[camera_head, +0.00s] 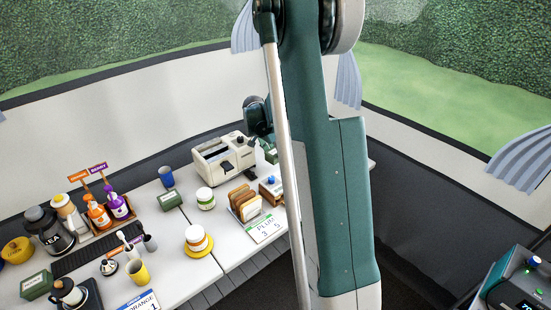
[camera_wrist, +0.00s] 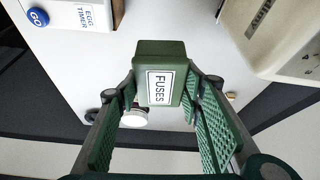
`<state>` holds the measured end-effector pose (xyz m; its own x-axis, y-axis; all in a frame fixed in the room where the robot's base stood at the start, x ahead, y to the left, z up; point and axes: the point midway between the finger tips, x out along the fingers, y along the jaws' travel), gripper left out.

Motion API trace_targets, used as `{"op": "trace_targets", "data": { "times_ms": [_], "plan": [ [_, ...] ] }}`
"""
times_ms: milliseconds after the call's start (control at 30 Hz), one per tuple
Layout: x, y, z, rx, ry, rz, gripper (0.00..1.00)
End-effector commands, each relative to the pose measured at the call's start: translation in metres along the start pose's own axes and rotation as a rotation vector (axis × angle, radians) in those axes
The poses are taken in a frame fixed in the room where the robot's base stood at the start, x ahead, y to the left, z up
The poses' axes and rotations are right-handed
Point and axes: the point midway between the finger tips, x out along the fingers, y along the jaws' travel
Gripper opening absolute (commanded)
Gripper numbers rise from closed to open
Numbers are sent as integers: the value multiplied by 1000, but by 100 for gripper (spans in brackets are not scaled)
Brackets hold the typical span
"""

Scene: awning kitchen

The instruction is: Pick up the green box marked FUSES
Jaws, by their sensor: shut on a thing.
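The green box marked FUSES (camera_wrist: 161,60) is in the middle of the wrist view, its white label facing the camera. My gripper (camera_wrist: 158,92) is shut on it, with one green ridged finger on each side. I cannot tell whether the box touches the table. In the head view a small green patch (camera_head: 271,154) beside my arm may be this box; my arm hides most of that area.
A white EGG TIMER box with a blue GO button (camera_wrist: 38,16) lies to the left, and a cream appliance (camera_wrist: 274,40) stands close on the right. A toaster (camera_head: 224,158), toast rack (camera_head: 245,203) and other green boxes (camera_head: 170,201) stand on the white table (camera_head: 229,248).

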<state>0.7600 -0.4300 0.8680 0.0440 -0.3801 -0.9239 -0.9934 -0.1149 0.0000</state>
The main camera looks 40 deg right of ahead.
Motion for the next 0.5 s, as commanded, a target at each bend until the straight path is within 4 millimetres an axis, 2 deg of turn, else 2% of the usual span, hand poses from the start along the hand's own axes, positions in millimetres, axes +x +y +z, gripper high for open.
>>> {"op": "trace_targets", "data": {
  "times_ms": [33,200,500],
  "plan": [
    [-7,0,-3,0,0,0,23],
    [-20,0,-8,0,0,0,23],
    [-23,0,-9,0,0,0,23]
  ]
}}
